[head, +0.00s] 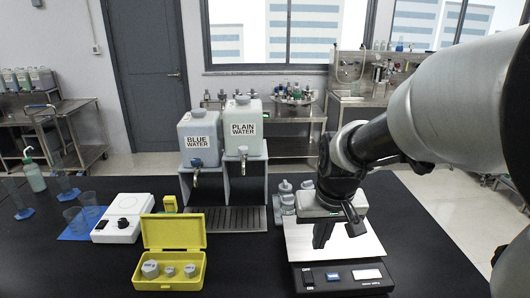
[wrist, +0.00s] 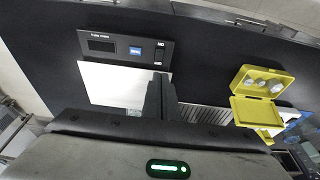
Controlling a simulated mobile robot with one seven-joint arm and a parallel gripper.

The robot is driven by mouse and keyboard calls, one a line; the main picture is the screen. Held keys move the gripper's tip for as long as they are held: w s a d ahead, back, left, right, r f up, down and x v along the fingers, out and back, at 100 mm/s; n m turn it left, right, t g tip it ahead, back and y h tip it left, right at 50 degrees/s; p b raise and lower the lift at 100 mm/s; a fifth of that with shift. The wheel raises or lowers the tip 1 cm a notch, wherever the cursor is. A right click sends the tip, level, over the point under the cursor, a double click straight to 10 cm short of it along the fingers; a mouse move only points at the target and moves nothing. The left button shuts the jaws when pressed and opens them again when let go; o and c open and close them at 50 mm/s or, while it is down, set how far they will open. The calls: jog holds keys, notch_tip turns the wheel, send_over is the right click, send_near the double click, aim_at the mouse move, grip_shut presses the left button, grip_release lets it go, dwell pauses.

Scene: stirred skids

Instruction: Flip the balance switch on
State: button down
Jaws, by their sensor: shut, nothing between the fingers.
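The balance (head: 340,285) stands at the front right of the black bench, with a pale flat pan (head: 365,245). Its front panel (wrist: 125,48) carries a dark rocker switch (head: 307,277), marked ON at one end, a blue label and a display. The switch shows in the wrist view (wrist: 160,52) just beyond my fingertips. I cannot tell which way it is set. The display (wrist: 102,45) looks dark in the wrist view. My gripper (head: 322,238) is shut and empty, pointing down over the pan, behind the switch. It also shows in the wrist view (wrist: 160,80), apart from the switch.
An open yellow case (head: 170,285) with grey weights lies left of the balance. Small bottles (head: 287,200) stand near my arm. Bench between case and balance is clear.

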jog(key=shift+w+d+f, duration=0.1)
jog(key=shift+w+f, duration=0.25)
jog(key=shift+f, duration=0.3)
jog(key=shift+w+f, duration=0.35)
jog(key=shift+f, duration=0.25)
jog(key=shift+f, duration=0.1)
send_over(309, 280)
jog(key=f, duration=0.8)
jog(key=s+f, duration=0.1)
jog(key=f, duration=0.3)
jog(key=shift+f, duration=0.75)
jog(key=shift+f+b, duration=0.1)
jog(key=shift+b, duration=0.25)
